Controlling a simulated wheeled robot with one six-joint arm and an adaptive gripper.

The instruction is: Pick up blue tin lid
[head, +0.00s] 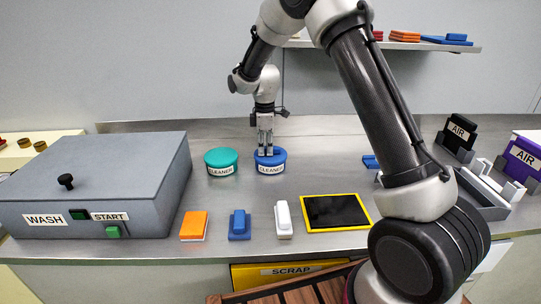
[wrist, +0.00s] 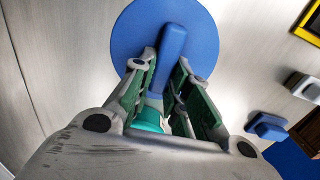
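The blue tin lid (head: 276,153) tops a tin labelled CLEANER, standing on the bench right of a similar teal tin. In the wrist view the lid (wrist: 130,35) is a round disc with a raised bar handle (wrist: 173,45). My gripper (head: 265,153) points straight down over the lid, its fingertips at the handle. In the wrist view my gripper (wrist: 166,60) has one finger on each side of the handle. The tips look very close to it; whether they press on it cannot be told.
The teal tin (head: 221,161) stands close on the left, with the grey wash box (head: 95,185) beyond it. An orange block (head: 194,225), blue piece (head: 240,225), white piece (head: 283,219) and yellow-framed tablet (head: 335,211) lie in front. My arm hides part of the right side.

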